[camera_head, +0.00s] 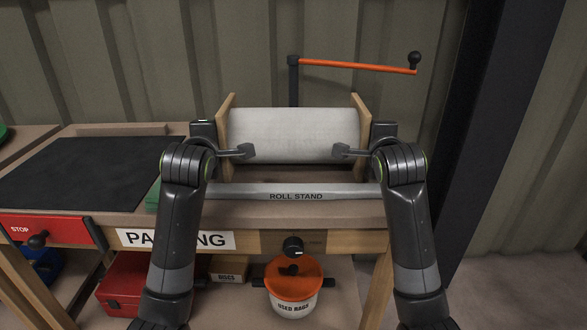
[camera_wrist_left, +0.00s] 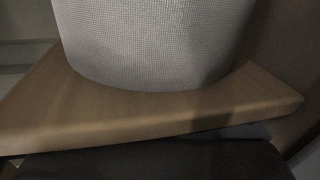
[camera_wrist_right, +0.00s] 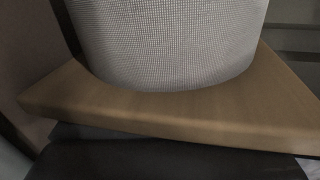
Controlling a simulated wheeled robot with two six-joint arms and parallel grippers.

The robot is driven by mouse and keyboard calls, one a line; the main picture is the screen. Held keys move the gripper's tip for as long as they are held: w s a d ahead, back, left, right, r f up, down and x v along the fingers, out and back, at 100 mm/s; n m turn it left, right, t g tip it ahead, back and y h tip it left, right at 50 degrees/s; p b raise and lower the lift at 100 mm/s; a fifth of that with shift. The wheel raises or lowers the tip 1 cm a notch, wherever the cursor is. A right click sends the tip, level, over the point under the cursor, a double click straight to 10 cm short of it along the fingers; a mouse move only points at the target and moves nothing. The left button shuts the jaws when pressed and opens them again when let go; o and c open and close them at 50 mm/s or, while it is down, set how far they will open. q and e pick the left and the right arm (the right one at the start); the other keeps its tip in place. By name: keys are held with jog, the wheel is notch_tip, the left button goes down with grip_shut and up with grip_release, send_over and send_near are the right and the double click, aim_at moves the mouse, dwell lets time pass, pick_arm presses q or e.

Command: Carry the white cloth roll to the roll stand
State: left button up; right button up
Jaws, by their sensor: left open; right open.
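The white cloth roll (camera_head: 294,134) lies level between the two wooden end boards of the roll stand, whose label bar (camera_head: 295,192) reads ROLL STAND. Its woven surface and a wooden board also fill the left wrist view (camera_wrist_left: 150,40) and the right wrist view (camera_wrist_right: 165,40). My left gripper (camera_head: 238,152) is open at the roll's left end, in front of its lower part. My right gripper (camera_head: 352,152) is open at the roll's right end, likewise. Whether either finger touches the roll is hard to tell. What bears the roll's ends is hidden.
An orange crank arm (camera_head: 358,66) on a dark post rises behind the stand. A black mat (camera_head: 80,172) covers the bench at the left. A red STOP box (camera_head: 45,230) is on the bench front. A USED RAGS bucket (camera_head: 292,290) sits below. A dark column (camera_head: 495,120) stands at the right.

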pick_arm(q)
jog(key=shift+o, duration=0.6)
jog(key=shift+r, duration=0.15)
pick_arm(e)
jog(key=shift+r, duration=0.15)
pick_arm(q)
jog(key=o, duration=0.4)
jog(key=shift+s+a, duration=0.15)
jog(key=shift+a, duration=0.1)
jog(key=shift+c, duration=0.2)
pick_arm(e)
jog(key=shift+s+d, duration=0.15)
jog(key=shift+d, duration=0.1)
jog(key=shift+o, duration=0.4)
pick_arm(q)
jog(key=shift+a, duration=0.1)
pick_arm(e)
jog(key=o, duration=0.4)
jog(key=shift+d, duration=0.1)
pick_arm(q)
jog(key=v, duration=1.1)
jog(key=shift+s, duration=0.35)
pick_arm(e)
jog(key=v, duration=1.2)
pick_arm(q)
jog(key=shift+s, duration=0.15)
